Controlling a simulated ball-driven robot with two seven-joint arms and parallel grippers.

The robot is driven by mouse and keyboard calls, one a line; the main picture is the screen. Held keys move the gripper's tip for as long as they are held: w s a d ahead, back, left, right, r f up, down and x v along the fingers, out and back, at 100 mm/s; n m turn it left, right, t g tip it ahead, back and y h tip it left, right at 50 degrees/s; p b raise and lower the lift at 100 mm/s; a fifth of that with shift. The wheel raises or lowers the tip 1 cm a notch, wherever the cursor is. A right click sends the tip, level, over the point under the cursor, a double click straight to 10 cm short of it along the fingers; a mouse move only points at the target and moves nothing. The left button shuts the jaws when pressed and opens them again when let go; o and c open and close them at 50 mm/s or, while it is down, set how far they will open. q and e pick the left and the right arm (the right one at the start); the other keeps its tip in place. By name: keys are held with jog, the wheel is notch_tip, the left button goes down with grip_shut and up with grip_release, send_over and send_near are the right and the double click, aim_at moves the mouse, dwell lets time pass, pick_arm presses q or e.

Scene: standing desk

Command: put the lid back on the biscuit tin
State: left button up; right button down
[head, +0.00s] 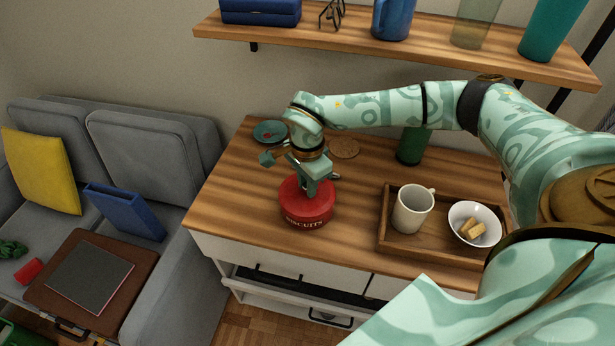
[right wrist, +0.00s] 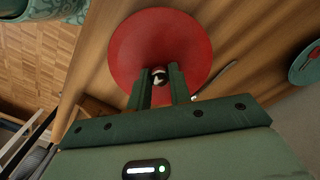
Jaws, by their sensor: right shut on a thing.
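The red biscuit tin (head: 306,216), lettered "BISCUITS", stands upright near the front edge of the wooden desk top. Its round red lid (right wrist: 135,50) with a small knob (right wrist: 160,76) fills the upper middle of the right wrist view. In the head view the lid (head: 292,190) lies over the tin's top; I see no clear gap, but cannot tell whether it is fully seated. My right gripper (head: 310,188) points down at the lid's middle. In the right wrist view its fingers (right wrist: 160,88) are shut on the knob. My left gripper is in neither view.
A wooden tray (head: 432,247) with a mug (head: 412,210) and a white bowl (head: 476,218) stands right of the tin. A teal plate (head: 268,131), a round coaster (head: 345,148) and a green cylinder (head: 411,147) stand behind. A shelf (head: 345,32) hangs above.

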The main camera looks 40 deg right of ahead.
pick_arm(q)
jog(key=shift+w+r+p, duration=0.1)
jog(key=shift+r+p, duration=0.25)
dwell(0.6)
pick_arm(e)
jog(key=shift+f, duration=0.1)
jog(key=c, duration=0.7)
grip_release()
notch_tip(320, 180, up, 7)
jog(key=p, duration=0.6)
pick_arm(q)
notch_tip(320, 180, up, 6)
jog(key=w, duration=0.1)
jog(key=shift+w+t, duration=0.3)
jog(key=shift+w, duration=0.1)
pick_arm(e)
grip_shut()
